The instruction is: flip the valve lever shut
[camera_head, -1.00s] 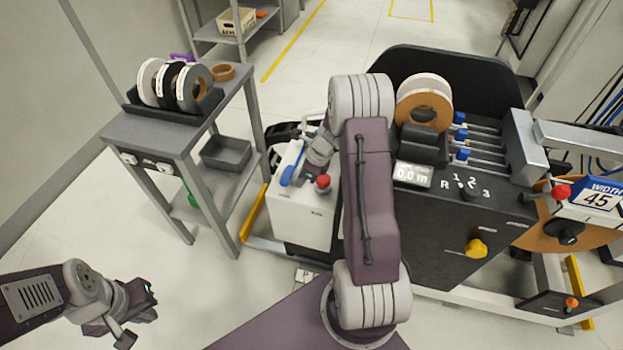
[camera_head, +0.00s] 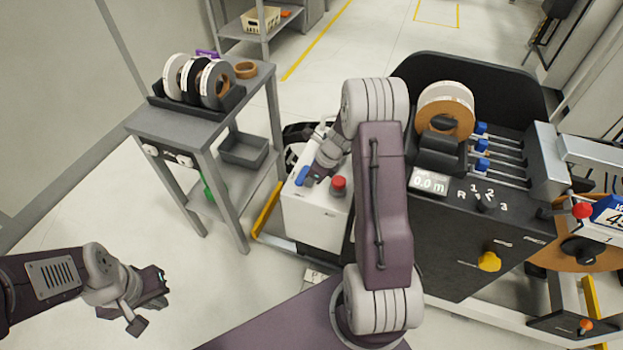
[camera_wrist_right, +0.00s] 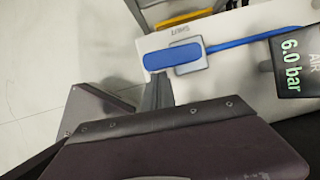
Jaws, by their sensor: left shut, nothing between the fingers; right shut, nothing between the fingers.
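The blue valve lever (camera_head: 301,176) is on the top of the white box (camera_head: 318,212) in the head view, left of a red knob. In the right wrist view the lever (camera_wrist_right: 173,57) lies over a small grey plate, with a thin blue line running right from there to the pressure display. My right gripper (camera_head: 313,179) is shut and empty, with its tips close beside the lever; in the wrist view its fingers (camera_wrist_right: 156,88) reach up to the lever's near edge. I cannot tell whether they touch. My left gripper (camera_head: 162,284) is shut and empty, over the floor at lower left.
The red knob (camera_head: 339,184) stands just right of my right gripper. The pressure display (camera_wrist_right: 293,62) reads 6.0 bar. The black banding machine (camera_head: 455,235) fills the right. A grey cart (camera_head: 187,128) with tape rolls stands at the left. The floor between is clear.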

